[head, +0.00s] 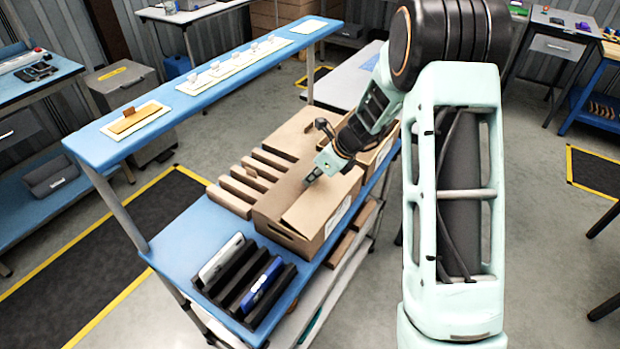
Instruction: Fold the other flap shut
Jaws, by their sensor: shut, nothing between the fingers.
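A brown carton (283,232) stands on the blue bench shelf, turned at an angle. A flap (322,207) lies across the right part of its top, sloping slightly. Another cardboard panel (279,190) shows on the left of the top; I cannot tell how far it is folded. My gripper (308,184) is shut and empty. Its fingertips are at the top of the carton, near the flaps, pointing down and left. I cannot tell whether they touch the cardboard. My arm and gripper hide the carton's far right part.
Several thin brown boxes (235,190) stand left of the carton, and a larger carton (300,128) is behind. A black rack (243,284) with a white device and a blue one is in front. A raised blue shelf (215,75) runs along the left.

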